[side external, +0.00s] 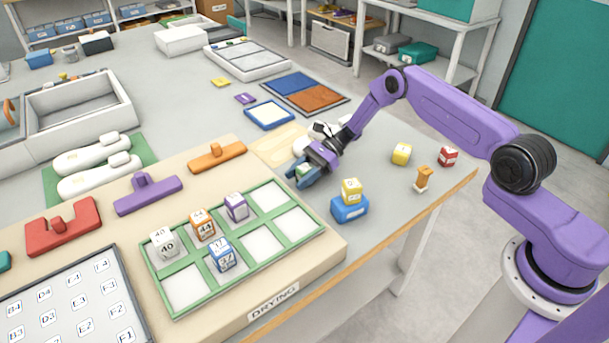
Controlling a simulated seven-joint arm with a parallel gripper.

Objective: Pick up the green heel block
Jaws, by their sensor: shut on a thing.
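My gripper (304,178) is shut on a small block in the middle of the side external view. Part of a green face of this green heel block (301,171) shows between the dark fingers, and the fingers hide the rest. The gripper points down and to the left, over the grey table near the edge of the beige board. I cannot tell whether the block touches the surface below it.
A green-framed drying rack (312,236) holds several numbered blocks and has empty cells. A yellow block (351,188) sits on a blue block (349,209) close to the gripper. Yellow (401,153), red (447,156) and orange (423,178) pieces stand at the right.

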